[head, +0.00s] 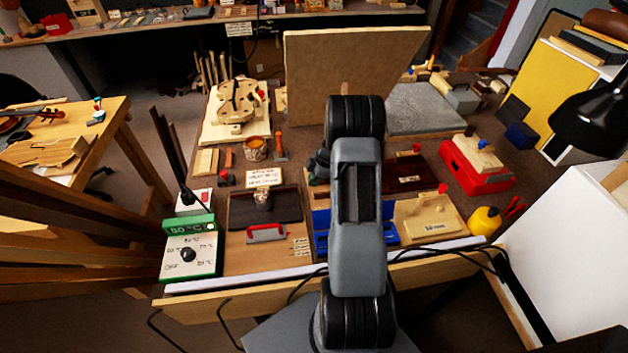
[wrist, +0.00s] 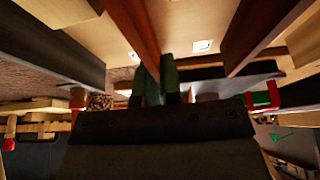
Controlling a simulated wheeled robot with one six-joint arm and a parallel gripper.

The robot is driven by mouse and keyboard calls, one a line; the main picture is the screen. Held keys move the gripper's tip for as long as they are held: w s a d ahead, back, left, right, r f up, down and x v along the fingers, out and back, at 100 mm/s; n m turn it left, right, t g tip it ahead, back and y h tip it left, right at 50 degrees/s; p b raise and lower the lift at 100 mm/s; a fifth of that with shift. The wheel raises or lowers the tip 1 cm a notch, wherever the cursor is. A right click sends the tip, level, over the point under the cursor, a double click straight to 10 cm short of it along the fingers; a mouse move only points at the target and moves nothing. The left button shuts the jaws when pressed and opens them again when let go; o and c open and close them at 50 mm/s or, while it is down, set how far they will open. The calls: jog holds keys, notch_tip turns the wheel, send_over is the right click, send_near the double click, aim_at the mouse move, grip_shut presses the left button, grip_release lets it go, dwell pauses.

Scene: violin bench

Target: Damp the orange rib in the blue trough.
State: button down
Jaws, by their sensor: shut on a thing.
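The blue trough (head: 321,241) is on the front part of the bench, partly hidden behind my arm. My gripper (head: 318,166) is mostly hidden behind my arm in the head view, beyond the trough and apart from it. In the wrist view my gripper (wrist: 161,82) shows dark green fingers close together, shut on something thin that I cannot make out. A small orange strip (head: 229,158) lies on the bench left of the cup. I cannot tell whether that strip or the held thing is the orange rib.
A green-and-white heater box (head: 191,252) with a dial stands at the front left. A dark tray (head: 264,208) lies between it and the trough. A tan block (head: 428,217), a yellow bottle (head: 485,220) and a red box (head: 476,165) are at right. A tall wooden panel (head: 350,75) stands behind.

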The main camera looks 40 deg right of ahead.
jog(key=c, duration=1.3)
grip_release()
jog(key=shift+r+p, duration=0.15)
jog(key=shift+p, duration=0.55)
jog(key=shift+d+r+p, duration=0.1)
jog(key=shift+r+p, duration=0.1)
jog(key=shift+p, duration=0.2)
jog(key=p+v, duration=0.2)
jog(key=v, duration=1.1)
jog(key=s+a+r+m+h, duration=0.1)
jog(key=s+a+r+m, duration=0.3)
jog(key=a+r, duration=0.4)
jog(key=s+a+r+m+h, duration=0.2)
jog(key=s+a+r+m, duration=0.2)
jog(key=a, duration=1)
notch_tip(320, 180, up, 4)
jog(key=shift+s+a+f+m+t, duration=0.1)
jog(key=shift+s+a+m+t, duration=0.25)
jog(key=shift+s, duration=0.6)
jog(key=shift+o, duration=0.3)
jog(key=s+a+m+t+h, duration=0.1)
jog(key=s+a+m, duration=0.2)
jog(key=s, duration=0.3)
jog(key=shift+a, duration=0.25)
jog(key=shift+o, duration=0.2)
jog(key=shift+s+m, duration=0.25)
jog(key=shift+m, duration=0.3)
